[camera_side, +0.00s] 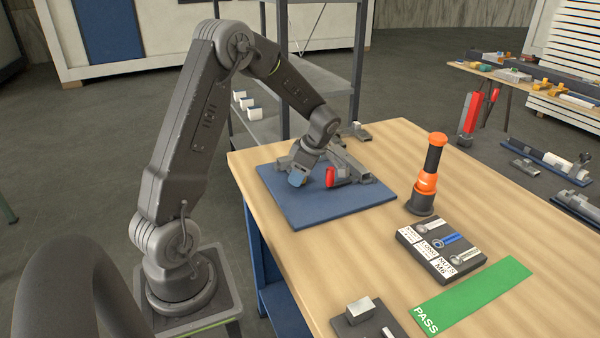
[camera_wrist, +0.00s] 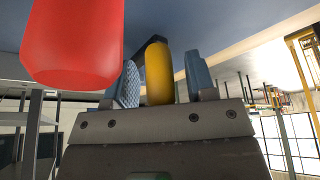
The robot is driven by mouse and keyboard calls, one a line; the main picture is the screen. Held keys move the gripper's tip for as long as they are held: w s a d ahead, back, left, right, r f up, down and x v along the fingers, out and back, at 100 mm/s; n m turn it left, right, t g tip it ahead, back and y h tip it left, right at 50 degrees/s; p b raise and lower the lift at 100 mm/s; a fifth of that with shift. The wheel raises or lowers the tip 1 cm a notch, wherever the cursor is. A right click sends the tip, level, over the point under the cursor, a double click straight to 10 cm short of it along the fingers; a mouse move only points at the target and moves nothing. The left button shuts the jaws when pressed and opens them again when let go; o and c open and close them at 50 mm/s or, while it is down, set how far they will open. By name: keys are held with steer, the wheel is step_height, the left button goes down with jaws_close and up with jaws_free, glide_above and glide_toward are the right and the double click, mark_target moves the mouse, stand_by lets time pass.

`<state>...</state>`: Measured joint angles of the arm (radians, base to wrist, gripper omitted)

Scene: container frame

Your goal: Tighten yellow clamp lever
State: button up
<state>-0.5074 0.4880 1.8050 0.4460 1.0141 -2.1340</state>
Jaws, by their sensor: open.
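The yellow clamp lever (camera_wrist: 158,65) shows in the wrist view between the two blue fingertips of my gripper (camera_wrist: 162,78). The fingers are open, one on each side of the lever, with visible gaps. A red lever (camera_wrist: 72,40) hangs large in the upper left of the wrist view, beside the left finger. In the side view my gripper (camera_side: 298,178) is low over the blue mat, at the left end of the grey clamp fixture (camera_side: 350,165). The red lever (camera_side: 330,177) stands just right of it. The yellow lever is hidden there.
The blue mat (camera_side: 310,210) lies on the wooden table. A dark block with a metal piece (camera_side: 365,318) is at the front edge.

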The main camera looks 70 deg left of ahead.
steer(key=shift+r, duration=0.1)
steer(key=v, duration=1.3)
steer(key=shift+d+r, duration=0.25)
steer(key=shift+w+r, duration=0.1)
steer(key=s+d+r+m+t, duration=0.2)
steer(key=s+d+r+m, duration=0.15)
steer(key=d+m, duration=0.35)
steer(key=s+d+r+m+t, duration=0.2)
steer(key=s+d+m+t, duration=0.15)
steer(key=d+m, duration=0.35)
steer(key=s+d+f+m+t+h, duration=0.1)
steer(key=s+d+m+t+h, duration=0.2)
steer(key=s+d+m, duration=0.5)
steer(key=shift+s+f+m, duration=0.35)
steer(key=shift+s+m, duration=0.9)
steer(key=shift+m, duration=1.35)
steer(key=shift+d, duration=0.15)
